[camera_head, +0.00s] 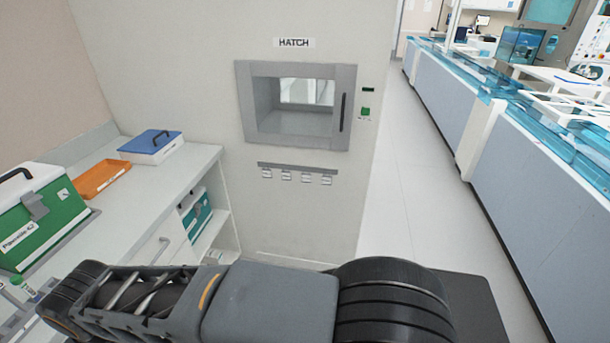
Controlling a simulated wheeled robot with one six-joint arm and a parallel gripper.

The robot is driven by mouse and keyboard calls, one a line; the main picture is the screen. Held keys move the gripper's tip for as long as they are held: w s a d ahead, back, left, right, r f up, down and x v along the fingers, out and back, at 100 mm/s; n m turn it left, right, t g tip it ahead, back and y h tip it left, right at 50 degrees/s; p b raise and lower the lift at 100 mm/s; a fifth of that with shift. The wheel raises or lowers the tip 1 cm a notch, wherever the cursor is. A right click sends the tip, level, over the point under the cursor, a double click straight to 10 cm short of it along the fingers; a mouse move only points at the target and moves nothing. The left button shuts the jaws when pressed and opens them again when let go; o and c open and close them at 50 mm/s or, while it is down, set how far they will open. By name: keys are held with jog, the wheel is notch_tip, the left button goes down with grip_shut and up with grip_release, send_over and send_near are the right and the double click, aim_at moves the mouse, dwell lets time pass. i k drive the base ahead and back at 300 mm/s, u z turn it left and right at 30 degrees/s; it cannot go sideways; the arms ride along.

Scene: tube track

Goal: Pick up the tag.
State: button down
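Several small white tags (286,176) hang in a row from a grey rail (300,168) on the wall below the hatch. Their print is too small to read. Which one is the task's tag, I cannot tell. My arm's dark grey links cross the bottom of the view, well in front of the wall and apart from the tags. My gripper is not in view.
The hatch (247,112) is a grey-framed wall recess. A white counter (130,186) at left holds a green case (70,207), an orange tray (101,180) and a blue-lidded box (151,143). Clear floor (398,190) runs between the wall and the long bench (500,165) at right.

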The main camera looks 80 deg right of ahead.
aim_at(285, 175)
jog(key=z, duration=3.05)
jog(key=i, duration=1.65)
jog(key=u, duration=3.1)
